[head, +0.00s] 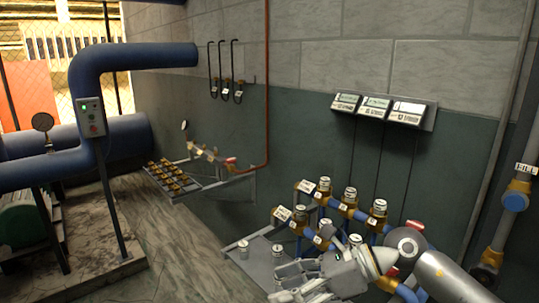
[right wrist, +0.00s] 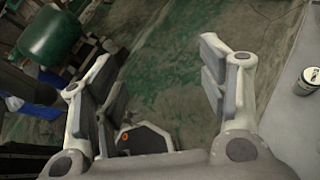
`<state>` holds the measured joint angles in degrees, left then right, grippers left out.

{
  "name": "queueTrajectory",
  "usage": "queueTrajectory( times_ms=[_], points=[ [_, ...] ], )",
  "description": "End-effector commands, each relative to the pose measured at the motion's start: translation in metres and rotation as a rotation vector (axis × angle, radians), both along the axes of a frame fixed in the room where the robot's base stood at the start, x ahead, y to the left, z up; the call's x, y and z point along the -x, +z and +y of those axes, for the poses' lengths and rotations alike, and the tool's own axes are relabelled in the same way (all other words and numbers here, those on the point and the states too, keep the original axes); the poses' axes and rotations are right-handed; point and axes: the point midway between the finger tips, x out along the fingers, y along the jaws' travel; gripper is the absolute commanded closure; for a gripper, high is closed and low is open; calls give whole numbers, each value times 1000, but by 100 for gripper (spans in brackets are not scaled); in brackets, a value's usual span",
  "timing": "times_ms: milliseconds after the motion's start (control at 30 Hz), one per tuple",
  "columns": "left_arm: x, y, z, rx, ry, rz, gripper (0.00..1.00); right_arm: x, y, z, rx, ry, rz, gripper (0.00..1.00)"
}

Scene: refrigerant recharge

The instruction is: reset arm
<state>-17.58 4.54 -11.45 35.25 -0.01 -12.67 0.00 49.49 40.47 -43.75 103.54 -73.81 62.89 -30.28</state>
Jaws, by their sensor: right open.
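My right arm (head: 405,255) comes in from the lower right of the head view. My right gripper (head: 292,283) is over the front part of a grey shelf (head: 237,263). In the right wrist view my right gripper (right wrist: 160,88) has its two fingers wide apart, with nothing between them but the floor farther below. A white-topped can (right wrist: 308,82) stands on a grey surface to the right of the fingers there, apart from them. My left gripper is in neither view.
Several brass valves with white caps (head: 351,193) rise on blue pipes close behind my right arm. White-topped cans (head: 243,248) stand on the shelf. Three readout boxes (head: 375,106) hang on the wall. A tray of brass fittings (head: 172,178) is farther left. Floor (head: 170,240) is open at left.

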Motion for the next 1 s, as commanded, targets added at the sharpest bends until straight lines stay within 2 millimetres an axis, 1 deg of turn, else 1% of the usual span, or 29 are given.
queueTrajectory(
  times_ms=[33,100,167,200,233,300,367,433,500,567,600,633,667,700,767,800,867,900,967,1000],
  points=[
    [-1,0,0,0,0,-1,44,8,11,20,-133,-27,51,33],
    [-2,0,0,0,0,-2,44,12,33,38,-314,-82,126,33],
    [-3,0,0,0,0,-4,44,13,51,46,-467,-138,202,33],
    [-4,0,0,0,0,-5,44,12,63,48,-566,-179,256,33],
    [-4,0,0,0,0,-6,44,10,71,48,-639,-212,301,33],
    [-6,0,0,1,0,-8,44,3,86,42,-805,-298,409,33],
    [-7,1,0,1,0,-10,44,-6,95,31,-940,-379,509,33],
    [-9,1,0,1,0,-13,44,-17,97,14,-1090,-484,632,33],
    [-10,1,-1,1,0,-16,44,-28,92,-8,-1231,-599,761,33],
    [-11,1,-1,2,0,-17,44,-37,81,-29,-1343,-706,874,33],
    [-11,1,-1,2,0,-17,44,-42,69,-44,-1413,-783,951,33],
    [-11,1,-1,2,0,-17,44,-45,59,-55,-1465,-841,1011,33],
    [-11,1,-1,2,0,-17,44,-47,47,-66,-1512,-903,1068,33],
    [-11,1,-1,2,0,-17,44,-47,30,-80,-1572,-986,1148,33],
    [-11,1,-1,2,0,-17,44,-45,0,-101,-1654,-1119,1265,33],
    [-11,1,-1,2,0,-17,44,-40,-22,-114,-1703,-1214,1344,33],
    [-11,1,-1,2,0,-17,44,-29,-56,-132,-1767,-1360,1461,33],
    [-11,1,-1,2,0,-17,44,-18,-81,-142,-1800,-1464,1536,33],
    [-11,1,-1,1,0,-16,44,4,-117,-154,-1842,-1627,1649,33],
    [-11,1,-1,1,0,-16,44,21,-139,-161,-1861,-1736,1718,33]
  ],
)
